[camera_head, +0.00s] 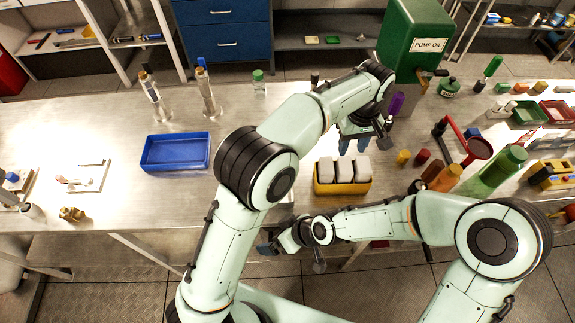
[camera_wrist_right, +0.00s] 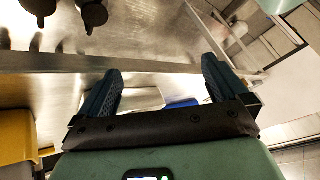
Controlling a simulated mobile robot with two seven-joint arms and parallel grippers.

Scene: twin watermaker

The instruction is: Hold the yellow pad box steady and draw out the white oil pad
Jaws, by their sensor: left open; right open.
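The yellow pad box (camera_head: 342,188) stands on the steel bench near its front edge. My left gripper (camera_head: 363,144) is open and empty, just behind the box and above the bench, apart from the pads as far as I can tell. My right gripper (camera_head: 292,258) is open at the bench's front edge, left of and in front of the box. In the right wrist view its fingers (camera_wrist_right: 161,72) are apart with nothing between them. Part of a yellow thing, likely the box (camera_wrist_right: 16,135), shows at the left there.
A blue tray (camera_head: 175,152) lies to the left. Bench between tray and box is clear.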

